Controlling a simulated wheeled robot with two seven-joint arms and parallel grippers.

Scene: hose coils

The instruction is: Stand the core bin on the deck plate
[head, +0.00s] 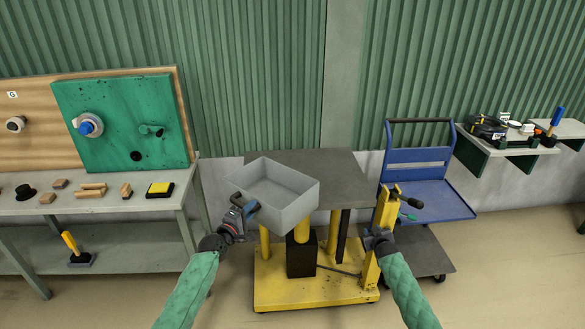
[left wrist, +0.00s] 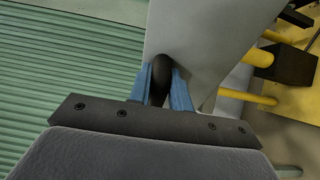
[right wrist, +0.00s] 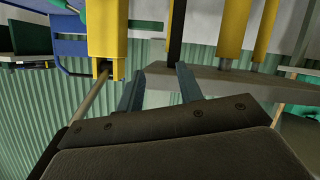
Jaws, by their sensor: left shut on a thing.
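The core bin (head: 292,205) is a grey open-topped box, upright and looking empty in the head view. My left gripper (head: 246,209) is shut on its dark handle, on the near left side. The left wrist view shows the handle (left wrist: 160,80) between the blue fingers, with the bin's wall (left wrist: 205,35) beyond. The deck plate (head: 340,172) seems to be the dark grey top of a yellow stand. The bin covers its front left part; whether they touch I cannot tell.
The yellow stand's post and lever (head: 386,205) rise at the plate's right front. A blue trolley (head: 440,195) stands to the right. A workbench (head: 110,205) with small tools and a green panel is at the left. The plate's back and right part is bare.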

